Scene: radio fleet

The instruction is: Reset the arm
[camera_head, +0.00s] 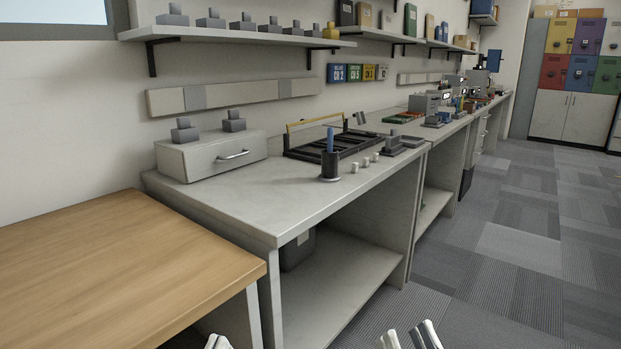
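My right gripper (409,336) shows at the bottom edge, right of the middle. Its pale fingertips stand apart with nothing between them, over the carpet in front of the workbench (235,207). Of my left gripper (217,342), only pale fingertips show at the bottom edge, near the wooden table. Whether it is open or shut cannot be told. Both grippers are below the bench top and appear apart from the furniture. The rest of both arms is out of the picture.
A wooden table (120,262) fills the lower left. The bench carries a drawer box (212,157), a black tray (300,154) and a dark cup (330,170) with a blue rod. Under it is a shelf (340,285). Carpet on the right (500,270) is clear.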

